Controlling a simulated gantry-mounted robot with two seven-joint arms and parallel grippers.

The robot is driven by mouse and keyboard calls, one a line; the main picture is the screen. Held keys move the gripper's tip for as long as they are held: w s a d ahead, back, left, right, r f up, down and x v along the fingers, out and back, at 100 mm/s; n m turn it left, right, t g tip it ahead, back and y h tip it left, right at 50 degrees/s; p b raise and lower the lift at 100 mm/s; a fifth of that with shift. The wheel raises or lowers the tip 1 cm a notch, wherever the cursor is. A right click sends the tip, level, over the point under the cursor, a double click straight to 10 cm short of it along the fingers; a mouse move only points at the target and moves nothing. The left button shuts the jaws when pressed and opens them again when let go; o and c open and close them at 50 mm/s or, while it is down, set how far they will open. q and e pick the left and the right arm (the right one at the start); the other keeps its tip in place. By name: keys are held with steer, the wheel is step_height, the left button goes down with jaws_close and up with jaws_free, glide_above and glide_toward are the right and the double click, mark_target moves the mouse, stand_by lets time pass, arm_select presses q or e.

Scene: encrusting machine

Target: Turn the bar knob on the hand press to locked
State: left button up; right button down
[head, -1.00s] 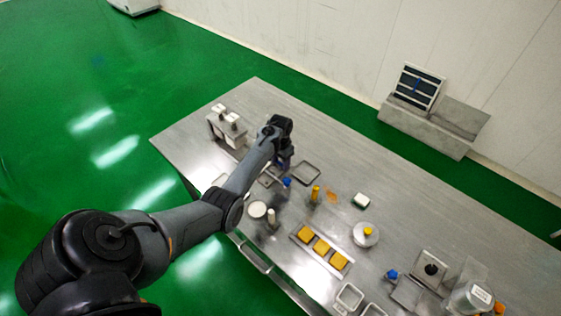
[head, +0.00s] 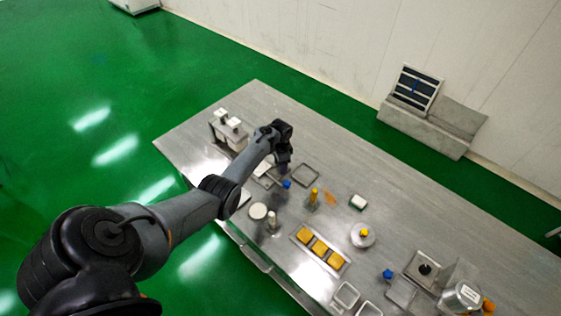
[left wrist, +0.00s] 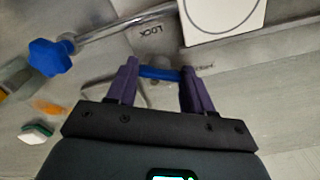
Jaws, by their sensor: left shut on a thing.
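The bar knob (left wrist: 160,73) is a short blue bar on the hand press in the left wrist view. My left gripper (left wrist: 158,78) has its two purple fingers at the bar's two ends and is shut on it. A LOCK label (left wrist: 152,30) lies above the bar, and a second label (left wrist: 204,67), too blurred to read, lies to its right. In the head view my left gripper (head: 283,165) is low over the press, and its wrist hides the bar. My right gripper is in neither view.
A blue star knob (left wrist: 50,57) on a metal rod stands left of the fingers; it also shows in the head view (head: 286,184). A tray of yellow blocks (head: 320,249) lies nearer the front edge.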

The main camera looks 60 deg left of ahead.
arm_select(q)
steer(key=m, duration=0.2)
steer(key=shift+m+p, duration=0.35)
steer(key=shift+m, duration=0.05)
steer(key=m, duration=0.2)
steer(key=shift+m, duration=0.4)
steer(key=m, duration=0.3)
steer(key=shift+f+b, duration=0.1)
steer(key=shift+b, duration=0.25)
steer(key=shift+m+b, duration=0.55)
steer(key=shift+m, duration=1.35)
steer(key=o, duration=1)
steer(key=shift+o, duration=0.2)
